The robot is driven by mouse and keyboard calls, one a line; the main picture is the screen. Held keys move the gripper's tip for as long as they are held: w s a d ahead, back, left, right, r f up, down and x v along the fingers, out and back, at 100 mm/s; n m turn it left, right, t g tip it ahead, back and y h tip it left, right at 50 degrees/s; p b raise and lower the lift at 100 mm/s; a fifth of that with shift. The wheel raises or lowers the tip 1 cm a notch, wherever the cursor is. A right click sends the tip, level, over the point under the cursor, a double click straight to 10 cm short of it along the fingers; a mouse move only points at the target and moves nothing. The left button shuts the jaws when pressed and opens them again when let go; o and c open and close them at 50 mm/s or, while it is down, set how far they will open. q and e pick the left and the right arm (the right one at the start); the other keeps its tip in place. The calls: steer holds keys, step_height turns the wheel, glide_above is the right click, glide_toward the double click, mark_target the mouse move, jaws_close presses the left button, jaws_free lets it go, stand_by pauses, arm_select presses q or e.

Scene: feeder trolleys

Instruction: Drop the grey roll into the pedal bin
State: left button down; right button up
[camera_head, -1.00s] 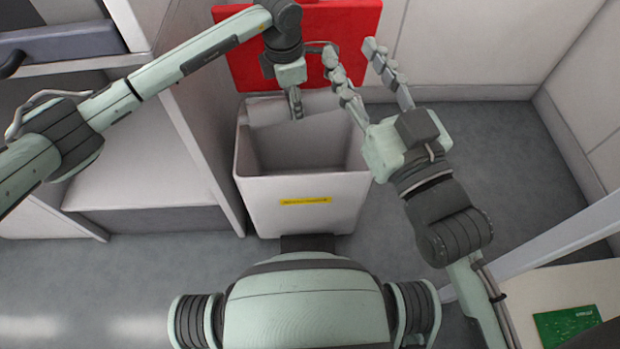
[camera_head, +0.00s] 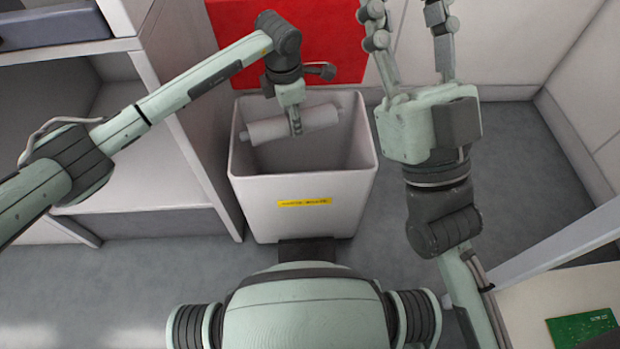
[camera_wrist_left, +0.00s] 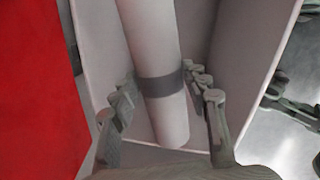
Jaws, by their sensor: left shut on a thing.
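The grey roll (camera_head: 318,117) is a pale cylinder with a darker band, and that band shows between the fingers in the left wrist view (camera_wrist_left: 160,86). My left gripper (camera_head: 296,127) is shut on the roll near its middle. It holds the roll slightly tilted at the mouth of the pedal bin (camera_head: 300,215), within the rim's outline from above. The bin is a pale box with a yellow label, and its red lid (camera_head: 335,40) stands open behind. How deep the roll sits is hard to tell. My right gripper (camera_head: 408,25) is open and empty, right of the lid.
A shelf unit (camera_head: 150,130) stands close to the bin's left side. Pale walls close off the back and right. A table with a green board (camera_head: 583,328) is at the lower right. Grey floor is clear right of the bin.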

arm_select(q)
steer(key=c, duration=0.7)
jaws_free()
step_height(320, 180, up, 12)
steer(key=s, duration=0.2)
steer(key=shift+a, duration=0.35)
steer(key=shift+f, duration=0.15)
